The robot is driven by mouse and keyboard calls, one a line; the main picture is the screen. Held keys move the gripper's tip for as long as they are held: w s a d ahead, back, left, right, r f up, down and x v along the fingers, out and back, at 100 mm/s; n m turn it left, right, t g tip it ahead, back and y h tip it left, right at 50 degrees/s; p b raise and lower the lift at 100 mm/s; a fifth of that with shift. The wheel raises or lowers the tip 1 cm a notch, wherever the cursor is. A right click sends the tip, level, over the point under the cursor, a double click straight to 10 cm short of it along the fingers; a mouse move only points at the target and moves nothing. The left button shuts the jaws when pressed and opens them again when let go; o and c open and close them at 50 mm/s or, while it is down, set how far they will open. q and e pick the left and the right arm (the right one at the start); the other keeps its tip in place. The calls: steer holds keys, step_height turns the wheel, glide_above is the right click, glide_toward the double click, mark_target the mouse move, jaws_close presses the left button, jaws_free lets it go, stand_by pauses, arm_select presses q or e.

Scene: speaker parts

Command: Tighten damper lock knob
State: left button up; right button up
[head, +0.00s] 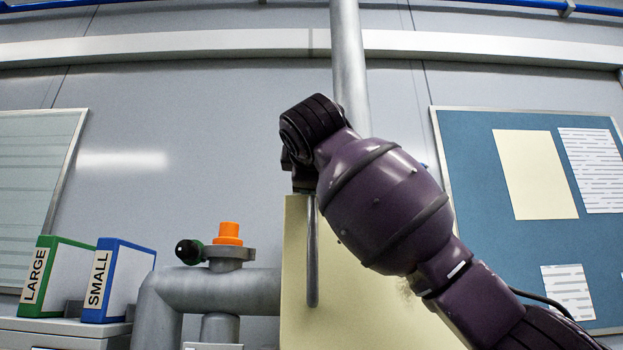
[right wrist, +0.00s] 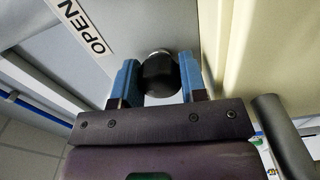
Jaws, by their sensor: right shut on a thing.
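A black round knob (right wrist: 159,75) with a bright metal end shows in the right wrist view, between the two blue fingers of my right gripper (right wrist: 157,80). The fingers are shut on its sides. A label reading OPEN (right wrist: 85,28) is on the grey surface to the left of the knob. In the head view my purple right arm covers the middle, and the knob and right fingertips are hidden behind it. My left gripper is in neither view.
A pale yellow panel (head: 296,255) with a grey bar (head: 312,255) is by my right arm. To the left are a grey pipe (head: 225,290), an orange cap (head: 229,230) and a black-ended green handle (head: 190,252). Green (head: 55,270) and blue (head: 118,280) binders stand far left.

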steer(key=shift+f+m, duration=0.15)
steer(key=shift+m, duration=0.85)
steer(key=shift+a, duration=0.1)
steer(key=o, duration=0.9)
steer(key=shift+f, duration=0.1)
